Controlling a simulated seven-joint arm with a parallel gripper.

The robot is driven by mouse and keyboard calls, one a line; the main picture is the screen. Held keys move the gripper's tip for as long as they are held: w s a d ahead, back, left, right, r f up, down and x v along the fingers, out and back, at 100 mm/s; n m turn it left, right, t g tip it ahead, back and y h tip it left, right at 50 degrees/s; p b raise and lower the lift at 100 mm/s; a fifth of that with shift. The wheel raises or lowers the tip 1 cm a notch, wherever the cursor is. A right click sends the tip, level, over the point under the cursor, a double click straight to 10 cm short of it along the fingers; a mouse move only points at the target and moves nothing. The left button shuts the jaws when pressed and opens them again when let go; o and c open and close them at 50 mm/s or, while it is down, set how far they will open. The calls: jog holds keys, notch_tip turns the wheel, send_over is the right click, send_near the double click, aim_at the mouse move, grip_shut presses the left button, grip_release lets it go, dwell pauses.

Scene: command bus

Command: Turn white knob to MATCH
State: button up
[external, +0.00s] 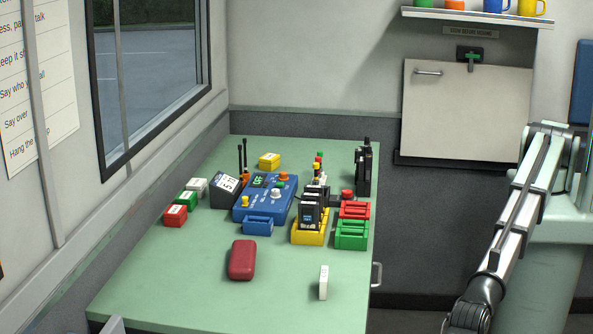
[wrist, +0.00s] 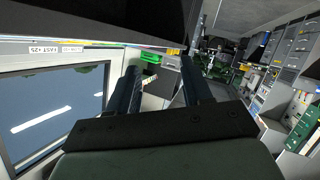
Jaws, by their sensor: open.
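A blue control box (external: 250,209) stands on the green table, with a small lit green display, orange knobs and a white knob (external: 275,193) on its top face. The lettering around the white knob is too small to read, so I cannot tell where MATCH is or where the knob points. My gripper (wrist: 160,64) is open in the wrist view, with two dark fingers apart and nothing between them. In the external view my arm hangs at the right, clear of the table, and the gripper itself is out of frame. The wrist view does not show the knob.
Left of the box are red, green and white blocks (external: 174,216). Right of it, a yellow rack (external: 309,238) holds dark radios beside red and green trays (external: 352,235). A red case (external: 242,260) and a white block (external: 323,282) lie in front. The table's front left is clear.

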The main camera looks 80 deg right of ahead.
jog(key=w+d+r+h, duration=0.2)
jog(key=w+d, duration=0.4)
jog(key=w, duration=0.2)
jog(key=w+d+r+m+h, duration=0.1)
jog(key=w+d+r, duration=0.1)
jog(key=w+d, duration=0.4)
jog(key=w+d+r+h, duration=0.1)
jog(key=w+d+h, duration=0.1)
jog(key=w+d, duration=0.5)
jog(key=shift+w+r+t+h, duration=0.15)
jog(key=shift+w+r, duration=0.05)
jog(key=shift+w, duration=1)
jog(key=shift+w+r+t+h, duration=0.15)
jog(key=shift+w+r, duration=0.05)
jog(key=shift+w, duration=1)
jog(key=w+d+r+m+h, duration=0.1)
jog(key=w+d, duration=0.3)
jog(key=d, duration=0.2)
jog(key=w+d+r+h, duration=0.2)
jog(key=w+d, duration=0.2)
jog(key=d, duration=0.3)
jog(key=m+g+h, duration=0.3)
jog(key=g+h, duration=0.1)
jog(key=g, duration=0.2)
send_near(276, 190)
notch_tip(276, 190, down, 8)
jog(key=shift+w+f, duration=0.15)
jog(key=shift+c, duration=0.2)
grip_shut()
